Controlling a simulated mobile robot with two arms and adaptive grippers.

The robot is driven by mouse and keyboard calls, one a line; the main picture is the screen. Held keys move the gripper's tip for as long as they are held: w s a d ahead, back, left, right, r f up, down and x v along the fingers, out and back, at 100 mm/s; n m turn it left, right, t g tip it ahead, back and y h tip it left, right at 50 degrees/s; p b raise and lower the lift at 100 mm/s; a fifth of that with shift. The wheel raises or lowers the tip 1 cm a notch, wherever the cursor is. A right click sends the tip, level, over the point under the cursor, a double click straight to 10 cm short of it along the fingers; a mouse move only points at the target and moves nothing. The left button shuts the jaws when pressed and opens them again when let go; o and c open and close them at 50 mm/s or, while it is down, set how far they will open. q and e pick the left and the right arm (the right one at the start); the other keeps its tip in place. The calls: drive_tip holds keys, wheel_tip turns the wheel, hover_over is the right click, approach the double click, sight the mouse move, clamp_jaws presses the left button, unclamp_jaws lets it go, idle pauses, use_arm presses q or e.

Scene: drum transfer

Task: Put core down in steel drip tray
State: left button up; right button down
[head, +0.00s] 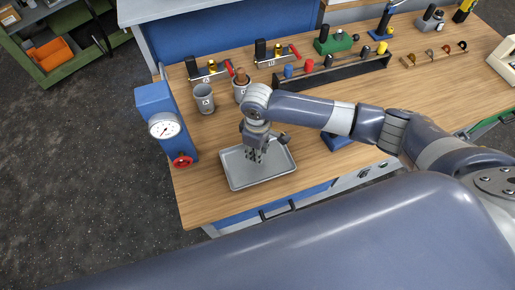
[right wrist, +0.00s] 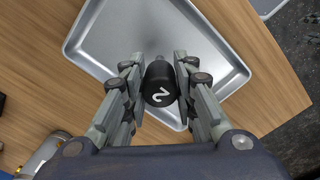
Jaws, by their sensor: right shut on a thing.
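The steel drip tray (head: 243,177) lies flat on the wooden bench near its front left corner. In the right wrist view the tray (right wrist: 100,30) fills the upper middle. My right gripper (head: 256,157) is over the tray in the head view. In the right wrist view my right gripper (right wrist: 160,85) is shut on a black core (right wrist: 157,96) marked with a white 2. A small grey tip shows at the core's far end. Whether the core touches the tray floor I cannot tell. My left gripper is not in view.
A blue post with a gauge (head: 163,125) and red knob stands left of the tray. A dark rack (head: 330,76) with coloured knobs lies farther back. Bare bench (head: 430,95) is at the right.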

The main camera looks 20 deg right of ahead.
drive_tip(key=shift+f, duration=0.2)
drive_tip(key=c, duration=1.3)
unclamp_jaws()
wheel_tip(320, 180, up, 12)
drive_tip(key=b, duration=0.2)
drive_tip(key=shift+r, duration=0.15)
